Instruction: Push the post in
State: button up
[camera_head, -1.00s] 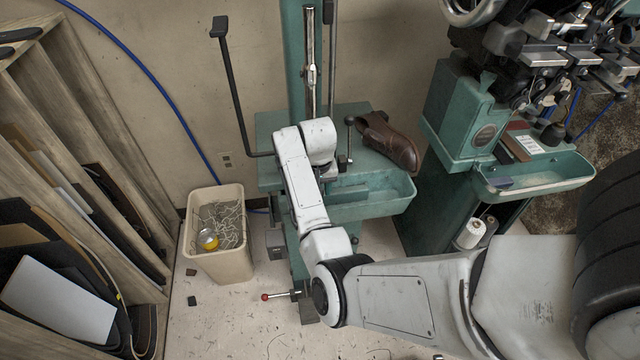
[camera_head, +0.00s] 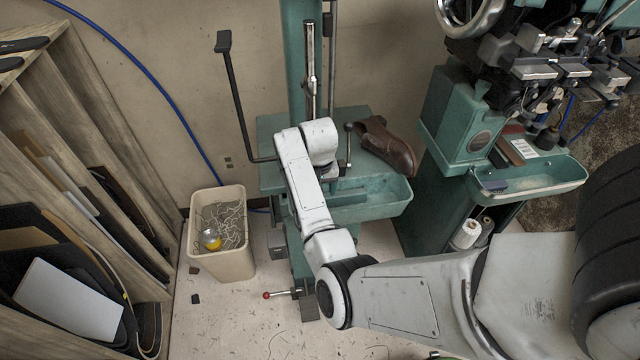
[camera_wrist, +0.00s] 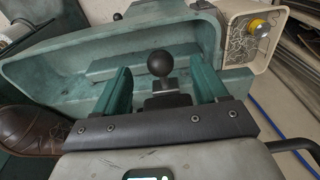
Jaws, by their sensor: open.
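The green stand (camera_head: 304,60) rises against the wall, with a bright vertical rod and a darker one on it. A black ball-topped post (camera_head: 349,128) stands by my wrist, left of the brown shoe (camera_head: 385,146). In the wrist view, a black ball knob (camera_wrist: 160,63) on a short stem sits between the fingers of my gripper (camera_wrist: 161,80); I take it to be the same post. The fingers are apart, with a visible gap on both sides of the knob. In the head view my gripper is hidden behind my wrist.
A green tray (camera_head: 388,198) juts out at the front of the stand. A black bent lever (camera_head: 235,95) stands left of it. A waste bin (camera_head: 222,264), a red-knobbed lever (camera_head: 267,295) and a stitching machine (camera_head: 462,120) stand nearby. Leather shelves line the left.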

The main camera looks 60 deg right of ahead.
jog(key=r+p, duration=0.4)
jog(key=shift+s+a, duration=0.35)
jog(key=shift+a, duration=0.05)
dwell(0.4)
jog(key=s+a+n+b, duration=0.2)
jog(key=s+a+n, duration=0.2)
jog(key=s+a, duration=0.5)
jog(key=s+a+f+n+b, duration=0.1)
jog(key=s+a+n, duration=0.4)
jog(key=s+a, duration=0.4)
jog(key=a, duration=0.5)
jog(key=shift+s+a+n+y+b, duration=0.25)
jog(key=shift+a+n+y+b, duration=0.05)
jog(key=shift+a+y+b, duration=0.1)
jog(key=shift+d, duration=0.1)
jog(key=shift+c, duration=0.4)
